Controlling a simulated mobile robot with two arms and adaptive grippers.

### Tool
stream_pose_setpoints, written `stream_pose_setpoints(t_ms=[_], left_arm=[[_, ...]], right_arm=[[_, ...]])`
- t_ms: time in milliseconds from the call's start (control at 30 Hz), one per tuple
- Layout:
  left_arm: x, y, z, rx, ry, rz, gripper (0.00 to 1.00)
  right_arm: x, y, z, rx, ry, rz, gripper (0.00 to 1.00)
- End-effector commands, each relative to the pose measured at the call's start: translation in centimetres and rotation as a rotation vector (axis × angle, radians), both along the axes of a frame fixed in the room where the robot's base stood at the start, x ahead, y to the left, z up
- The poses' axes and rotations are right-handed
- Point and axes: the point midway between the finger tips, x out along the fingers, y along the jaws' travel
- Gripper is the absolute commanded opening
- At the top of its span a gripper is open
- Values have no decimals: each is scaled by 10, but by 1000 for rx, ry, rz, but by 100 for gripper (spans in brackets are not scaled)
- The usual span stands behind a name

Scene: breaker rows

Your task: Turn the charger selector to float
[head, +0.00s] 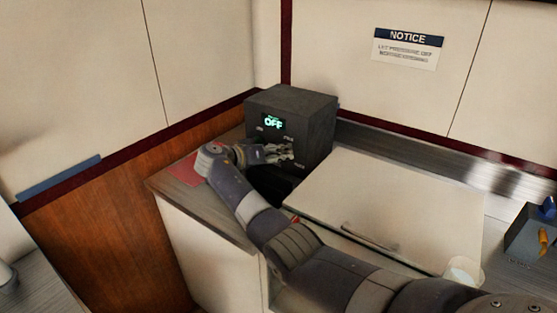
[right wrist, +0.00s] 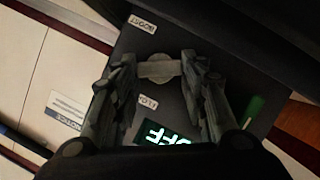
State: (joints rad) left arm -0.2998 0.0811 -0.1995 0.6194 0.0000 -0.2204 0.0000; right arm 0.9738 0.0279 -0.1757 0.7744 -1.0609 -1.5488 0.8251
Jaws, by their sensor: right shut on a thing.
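The charger is a dark grey box (head: 298,105) in the counter's back corner, with a lit display (head: 272,122) reading OFF in green. Small white labels sit around its front. In the right wrist view the selector (right wrist: 160,67) is a grey knob between my fingertips. A label that looks like BOOST (right wrist: 142,24) and a partly covered one starting FLO (right wrist: 147,103) are near it. The display (right wrist: 165,138) appears upside down there. My right gripper (head: 284,153) is at the charger's front, shut on the knob; it also shows in the right wrist view (right wrist: 162,72). My left gripper is out of view.
A red sheet (head: 184,168) lies at left. A notice (head: 407,48) is on the wall. A cup (head: 464,270) and a grey bin (head: 530,236) are at right. A green piece (right wrist: 254,112) shows beside the gripper.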

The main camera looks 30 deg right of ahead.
Motion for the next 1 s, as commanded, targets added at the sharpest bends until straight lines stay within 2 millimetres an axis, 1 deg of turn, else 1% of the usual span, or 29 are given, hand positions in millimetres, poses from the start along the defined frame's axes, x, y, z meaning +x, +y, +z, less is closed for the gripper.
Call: stream_pose_setpoints(t_ms=[33, 200, 700, 733, 767, 800, 833, 1000], left_arm=[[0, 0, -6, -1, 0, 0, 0], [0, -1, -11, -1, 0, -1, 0], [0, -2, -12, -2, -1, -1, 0], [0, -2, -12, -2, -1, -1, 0], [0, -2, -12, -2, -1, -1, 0], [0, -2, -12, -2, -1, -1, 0], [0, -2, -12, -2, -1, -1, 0], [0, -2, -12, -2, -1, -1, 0]], right_arm=[[1, 0, -2, -10, 17, 1, 16], [2, 0, -1, -30, 66, 1, 16], [2, 0, 0, -38, 86, 2, 16], [2, 0, 0, -38, 86, 2, 42], [2, 0, 0, -38, 86, 2, 49], [2, 0, 0, -38, 86, 2, 58], [2, 0, 0, -38, 86, 2, 60], [1, 0, 0, -38, 86, 1, 60]])
